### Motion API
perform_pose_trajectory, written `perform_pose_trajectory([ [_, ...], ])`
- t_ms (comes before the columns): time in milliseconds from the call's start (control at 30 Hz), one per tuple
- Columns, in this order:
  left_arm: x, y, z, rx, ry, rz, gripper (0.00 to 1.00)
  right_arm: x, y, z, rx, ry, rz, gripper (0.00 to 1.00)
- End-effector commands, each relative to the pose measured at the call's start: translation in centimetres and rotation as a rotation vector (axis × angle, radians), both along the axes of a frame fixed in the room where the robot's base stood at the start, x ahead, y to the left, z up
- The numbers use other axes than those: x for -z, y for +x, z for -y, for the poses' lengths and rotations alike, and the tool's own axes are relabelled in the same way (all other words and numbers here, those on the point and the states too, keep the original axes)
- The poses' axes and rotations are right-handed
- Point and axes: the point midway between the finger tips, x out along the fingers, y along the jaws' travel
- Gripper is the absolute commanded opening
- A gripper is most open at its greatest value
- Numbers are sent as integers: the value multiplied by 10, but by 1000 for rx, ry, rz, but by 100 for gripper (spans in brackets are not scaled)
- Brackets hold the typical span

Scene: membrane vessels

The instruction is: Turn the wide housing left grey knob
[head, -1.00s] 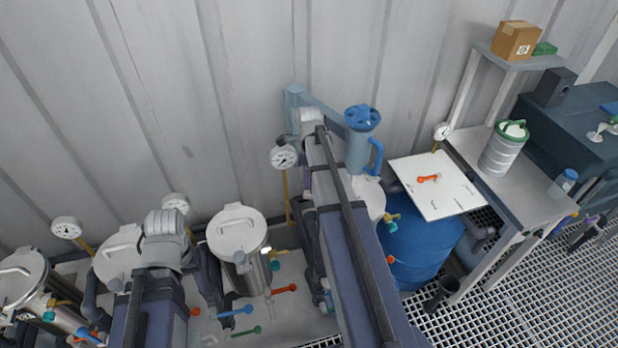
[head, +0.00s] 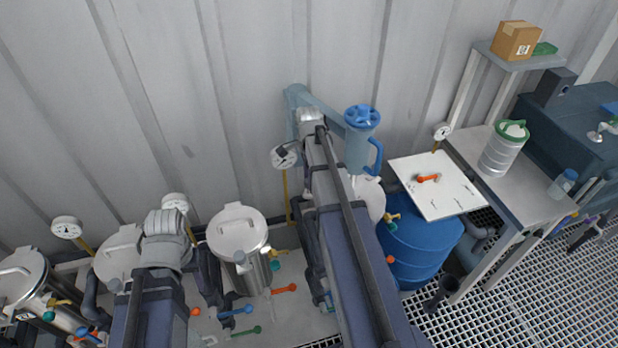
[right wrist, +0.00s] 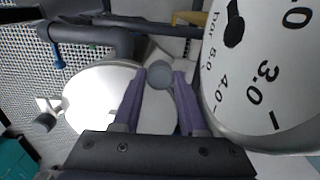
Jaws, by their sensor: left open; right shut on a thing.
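The wide housing's white lid (head: 368,198) shows partly behind my right arm in the head view, and a round white lid (right wrist: 98,98) fills the left middle of the right wrist view. A small round grey knob (right wrist: 160,75) sits between the purple fingers of my right gripper (right wrist: 159,78), which is shut on it. In the head view my right arm hides the knob and most of that gripper. My left gripper (head: 224,306) is low at the left, beside a steel housing (head: 238,235). It is open, though its fingers are hard to make out.
A pressure gauge (right wrist: 262,70) stands very close on the right of my right gripper; it also shows in the head view (head: 286,160). A blue barrel (head: 425,245), a white board (head: 455,200) and a grey bench (head: 530,205) stand at the right.

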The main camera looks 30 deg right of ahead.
Motion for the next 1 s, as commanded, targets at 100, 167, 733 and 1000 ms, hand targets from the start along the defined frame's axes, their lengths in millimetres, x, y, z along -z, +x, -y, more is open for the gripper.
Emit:
perform_pose_trajectory([
  [100,0,0,0,0,0,0,50,0,0,0,-37,0,0,0],
  [167,0,0,0,0,0,0,50,0,0,0,-51,0,0,0],
  [733,0,0,0,0,0,0,50,0,0,0,-74,0,0,45],
  [1000,0,0,0,0,0,0,50,0,0,0,-73,0,0,72],
])
